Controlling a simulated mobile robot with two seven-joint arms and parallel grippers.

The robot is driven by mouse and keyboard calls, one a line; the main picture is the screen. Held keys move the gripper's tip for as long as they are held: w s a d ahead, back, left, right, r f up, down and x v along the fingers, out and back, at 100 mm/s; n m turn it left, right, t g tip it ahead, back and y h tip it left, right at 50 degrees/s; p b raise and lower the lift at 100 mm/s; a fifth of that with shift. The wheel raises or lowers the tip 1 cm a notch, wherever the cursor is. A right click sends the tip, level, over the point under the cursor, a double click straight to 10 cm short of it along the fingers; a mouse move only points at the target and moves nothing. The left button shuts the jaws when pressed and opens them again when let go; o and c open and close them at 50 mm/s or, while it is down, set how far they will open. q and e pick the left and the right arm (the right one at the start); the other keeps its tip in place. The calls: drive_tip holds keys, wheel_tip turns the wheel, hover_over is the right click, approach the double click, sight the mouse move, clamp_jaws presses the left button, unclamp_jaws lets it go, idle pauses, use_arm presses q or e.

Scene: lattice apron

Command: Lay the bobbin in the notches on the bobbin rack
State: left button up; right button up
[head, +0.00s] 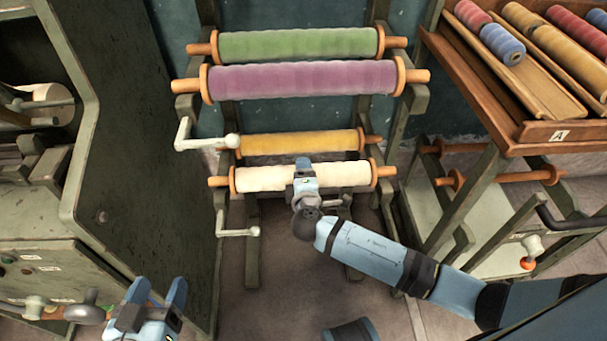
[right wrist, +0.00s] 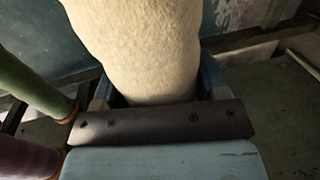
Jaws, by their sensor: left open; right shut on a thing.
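The bobbin rack (head: 389,142) stands against the dark wall in the head view. A cream bobbin (head: 262,178) with orange flanges lies level across its lower front, its spindle ends at the two rack sides. I cannot tell whether the ends rest in notches. My right gripper (head: 305,178) is shut around the cream bobbin at its middle. The right wrist view shows the cream roll (right wrist: 145,45) between the jaws. My left gripper (head: 157,294) is open and empty at the lower left, away from the rack.
Green (head: 300,43), purple (head: 300,80) and yellow (head: 300,142) bobbins lie on the rack. White cranks (head: 205,142) project at its left side. A green machine (head: 140,170) stands left; a shelf (head: 560,133) with several yarn rolls stands right. Open floor lies below.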

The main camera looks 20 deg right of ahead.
use_arm(q)
drive_tip(key=shift+f+b, duration=0.35)
drive_tip(key=shift+f, duration=0.05)
use_arm(e)
drive_tip(key=shift+f, duration=0.5)
idle(0.6)
drive_tip(key=o, duration=1.3)
drive_tip(key=shift+f, duration=0.1)
